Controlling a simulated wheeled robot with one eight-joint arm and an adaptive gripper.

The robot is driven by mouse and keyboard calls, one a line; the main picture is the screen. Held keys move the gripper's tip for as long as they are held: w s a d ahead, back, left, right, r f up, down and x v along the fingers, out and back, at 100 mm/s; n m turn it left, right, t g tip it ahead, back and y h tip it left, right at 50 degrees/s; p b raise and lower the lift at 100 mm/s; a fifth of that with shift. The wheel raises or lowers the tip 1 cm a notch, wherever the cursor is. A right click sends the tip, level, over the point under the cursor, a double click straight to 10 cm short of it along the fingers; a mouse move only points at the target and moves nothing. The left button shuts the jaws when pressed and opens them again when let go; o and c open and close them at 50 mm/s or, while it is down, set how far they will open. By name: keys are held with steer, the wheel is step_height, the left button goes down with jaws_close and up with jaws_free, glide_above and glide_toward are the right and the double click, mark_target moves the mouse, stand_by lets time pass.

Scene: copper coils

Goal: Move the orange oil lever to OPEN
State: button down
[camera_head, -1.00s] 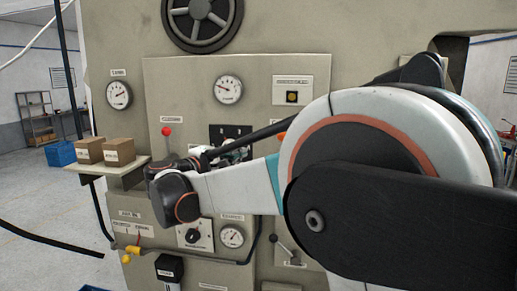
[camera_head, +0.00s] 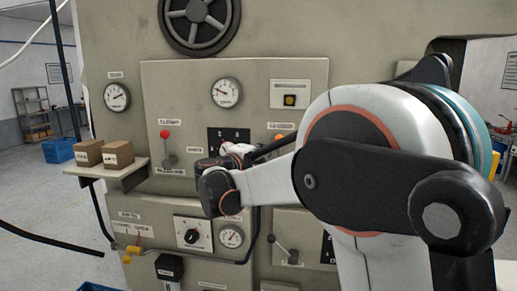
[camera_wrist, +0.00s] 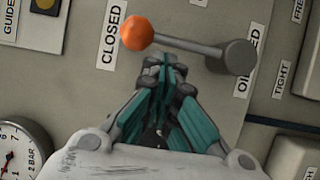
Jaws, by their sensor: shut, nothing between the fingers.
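The orange oil lever has a round orange knob (camera_wrist: 137,32) and a grey shaft that runs right to a grey pivot (camera_wrist: 238,57) in the wrist view. The knob is beside the CLOSED label (camera_wrist: 111,34). A label at the pivot's right, partly covered, appears to read OPENED (camera_wrist: 248,75). My gripper (camera_wrist: 172,62), with green fingers, is shut and empty. Its tips are just below the shaft in the picture, between knob and pivot; I cannot tell whether they touch it. In the head view my arm largely hides the lever and gripper.
The machine panel carries a red-knobbed lever (camera_head: 166,134), a round gauge (camera_head: 226,92) and a rotary switch (camera_head: 192,232). A lower lever (camera_head: 283,246) is below my arm. A shelf with cardboard boxes (camera_head: 118,154) sticks out at the left. A handwheel (camera_head: 199,20) is above.

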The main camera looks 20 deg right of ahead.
steer(key=shift+s, duration=0.1)
steer(key=shift+d, duration=0.1)
stand_by(0.3)
steer(key=shift+s+d+r+m, duration=0.1)
steer(key=shift+d+r+m, duration=0.1)
steer(key=shift+m, duration=0.2)
